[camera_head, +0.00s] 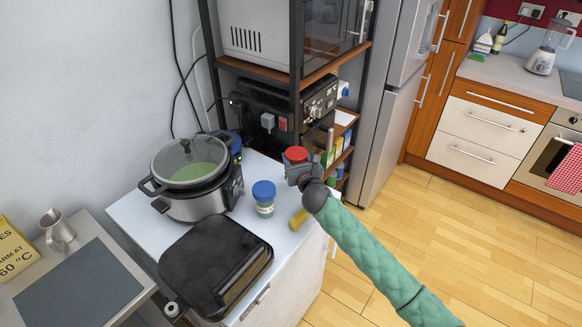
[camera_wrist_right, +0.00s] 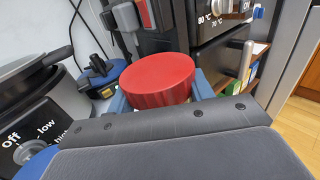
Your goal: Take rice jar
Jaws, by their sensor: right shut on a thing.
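A jar with a red lid (camera_head: 296,154) is at the right back edge of the white cabinet top (camera_head: 283,245). My right gripper (camera_head: 299,172) is shut on this jar. In the right wrist view the red lid (camera_wrist_right: 158,80) sits between the two bluish fingertips (camera_wrist_right: 160,97); the jar's body is hidden, so I cannot see its contents or whether it touches the surface. A second jar, with a blue lid (camera_head: 264,198) and pale contents, stands on the cabinet top to the left. My left gripper is not in view.
A rice cooker (camera_head: 190,178) with a glass lid stands at the back left. A black grill (camera_head: 216,262) sits in front. A yellow item (camera_head: 298,219) lies near my right arm. A dark-framed shelf (camera_head: 296,75) rises behind the jar.

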